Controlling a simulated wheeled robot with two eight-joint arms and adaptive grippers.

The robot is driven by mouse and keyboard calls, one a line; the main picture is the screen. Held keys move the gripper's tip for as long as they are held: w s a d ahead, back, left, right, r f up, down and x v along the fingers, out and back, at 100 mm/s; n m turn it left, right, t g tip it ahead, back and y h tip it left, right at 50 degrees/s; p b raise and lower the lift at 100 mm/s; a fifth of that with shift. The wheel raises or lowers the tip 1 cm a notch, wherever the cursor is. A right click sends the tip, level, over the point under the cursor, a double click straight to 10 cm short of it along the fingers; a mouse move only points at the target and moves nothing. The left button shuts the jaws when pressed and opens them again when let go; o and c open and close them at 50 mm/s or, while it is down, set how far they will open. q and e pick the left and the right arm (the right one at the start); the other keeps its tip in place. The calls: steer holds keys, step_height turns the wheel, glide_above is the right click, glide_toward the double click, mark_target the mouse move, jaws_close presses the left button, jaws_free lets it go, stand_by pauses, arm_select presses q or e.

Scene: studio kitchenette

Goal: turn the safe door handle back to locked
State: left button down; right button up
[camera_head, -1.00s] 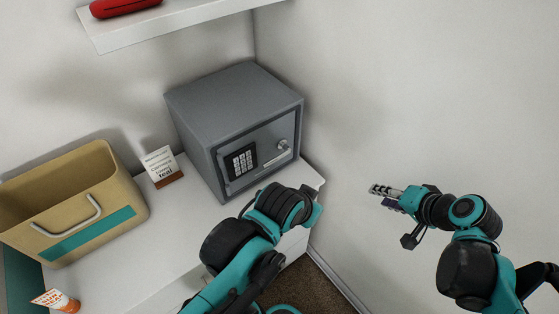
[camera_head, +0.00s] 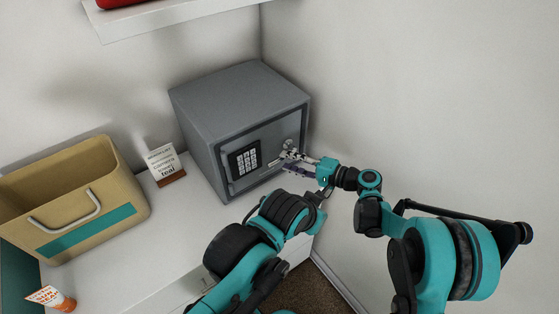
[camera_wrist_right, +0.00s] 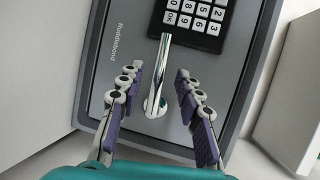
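The grey safe (camera_head: 207,110) stands on the white counter in the corner, its door shut, with a keypad (camera_head: 244,160) on the front. In the right wrist view the chrome door handle (camera_wrist_right: 160,75) is a bar running from its hub up toward the keypad (camera_wrist_right: 196,16). My right gripper (camera_head: 284,160) is at the door front by the handle. In the right wrist view its two fingers (camera_wrist_right: 158,75) are apart, one on each side of the handle, with gaps showing. My left arm (camera_head: 245,245) reaches in front of the counter; its gripper fingers are not clearly visible.
A tan box (camera_head: 70,205) with a teal stripe stands at the left of the counter. A small sign (camera_head: 163,162) stands between box and safe. An orange-and-white item (camera_head: 52,297) is at the front left. A shelf (camera_head: 160,18) hangs above. The wall is close right of the safe.

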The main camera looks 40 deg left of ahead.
mark_target(280, 159)
steer(key=b+x, duration=0.1)
steer(key=x, duration=0.3)
steer(key=shift+a, duration=0.1)
jaws_close()
